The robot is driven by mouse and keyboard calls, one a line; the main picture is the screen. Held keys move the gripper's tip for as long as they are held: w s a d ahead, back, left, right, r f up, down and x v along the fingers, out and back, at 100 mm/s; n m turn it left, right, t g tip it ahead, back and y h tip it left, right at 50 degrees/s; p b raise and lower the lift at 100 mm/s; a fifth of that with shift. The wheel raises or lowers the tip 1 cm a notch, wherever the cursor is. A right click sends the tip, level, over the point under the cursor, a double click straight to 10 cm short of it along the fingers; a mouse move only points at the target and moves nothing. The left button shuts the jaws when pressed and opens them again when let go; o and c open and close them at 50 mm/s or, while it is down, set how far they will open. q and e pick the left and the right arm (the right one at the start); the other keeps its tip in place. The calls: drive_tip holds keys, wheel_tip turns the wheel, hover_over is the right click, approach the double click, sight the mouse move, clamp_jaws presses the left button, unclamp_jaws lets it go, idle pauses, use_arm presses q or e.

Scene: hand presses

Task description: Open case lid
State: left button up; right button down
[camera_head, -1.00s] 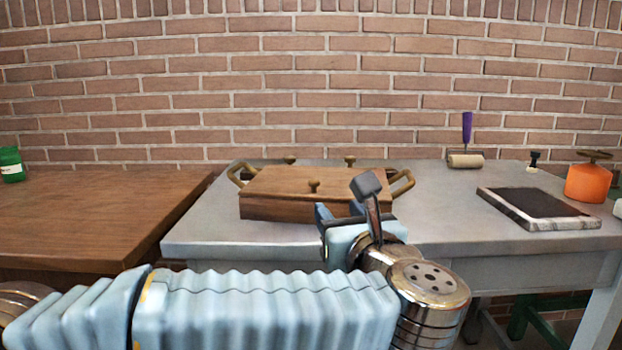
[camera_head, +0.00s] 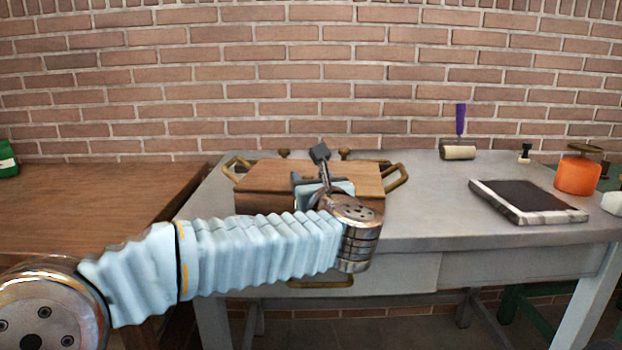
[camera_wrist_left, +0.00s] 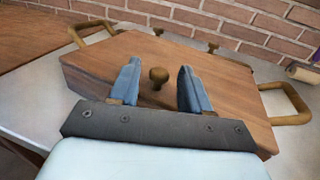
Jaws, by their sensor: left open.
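The wooden case (camera_head: 268,191) sits shut on the grey table, with brass handles at its sides. My left gripper (camera_head: 318,182) reaches over the front of the case. My right gripper is not in view.
The grey table (camera_head: 430,215) has free room right of the case. A brayer (camera_head: 459,150), a dark framed slab (camera_head: 525,200) and an orange pot (camera_head: 577,176) stand further right. A brown wooden table (camera_head: 90,200) is at left, and a brick wall behind.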

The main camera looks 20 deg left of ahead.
use_arm(q)
drive_tip(key=shift+c, duration=0.3)
clamp_jaws()
